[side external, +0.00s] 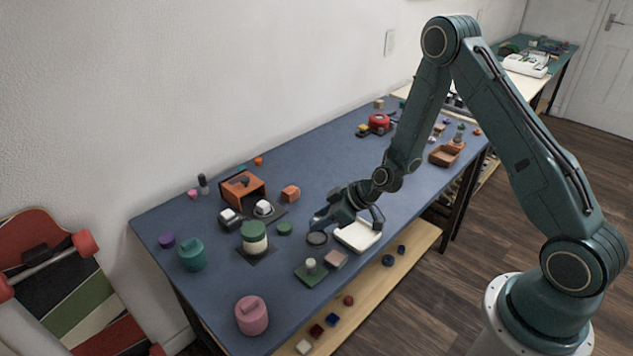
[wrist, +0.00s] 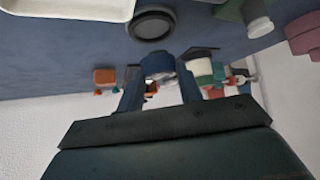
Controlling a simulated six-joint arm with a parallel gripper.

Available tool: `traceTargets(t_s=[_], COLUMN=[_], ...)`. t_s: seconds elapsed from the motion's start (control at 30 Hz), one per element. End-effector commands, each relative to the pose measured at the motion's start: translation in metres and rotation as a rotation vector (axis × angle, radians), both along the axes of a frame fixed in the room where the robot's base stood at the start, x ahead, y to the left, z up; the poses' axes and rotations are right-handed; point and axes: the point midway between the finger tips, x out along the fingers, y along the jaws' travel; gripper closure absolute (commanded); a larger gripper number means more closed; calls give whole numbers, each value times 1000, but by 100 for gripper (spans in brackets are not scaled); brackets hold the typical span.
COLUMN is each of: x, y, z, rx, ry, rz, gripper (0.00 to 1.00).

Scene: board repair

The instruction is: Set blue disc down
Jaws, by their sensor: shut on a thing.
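My gripper (side external: 345,210) hangs low over the front part of the blue table (side external: 310,160), beside a white tray (side external: 358,235). In the wrist view my gripper (wrist: 160,78) is shut on the blue disc (wrist: 158,64), which sits between the two fingertips. In the side external view I cannot make out the disc. A dark ring-shaped dish (side external: 317,238) lies on the table just below my gripper; it also shows in the wrist view (wrist: 151,23), apart from the disc. I cannot tell how far the disc is above the table.
A green and white cylinder (side external: 254,237), a flat green disc (side external: 284,228) and a green block with a white knob (side external: 311,270) stand nearby. A pink weight (side external: 251,315) is at the front corner. An orange open box (side external: 242,189) stands farther back. Bare table lies behind my gripper.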

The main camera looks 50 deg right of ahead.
Motion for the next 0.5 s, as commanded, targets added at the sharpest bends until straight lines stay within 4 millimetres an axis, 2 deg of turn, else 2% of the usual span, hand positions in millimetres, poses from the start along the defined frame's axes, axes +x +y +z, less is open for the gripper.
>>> traceTargets(t_s=[0.23, 0.5], x=[0, 0], y=[0, 0], z=[-24, -30], rx=[0, 0], ry=[1, -1], rz=[-1, -1], gripper=[89, 89])
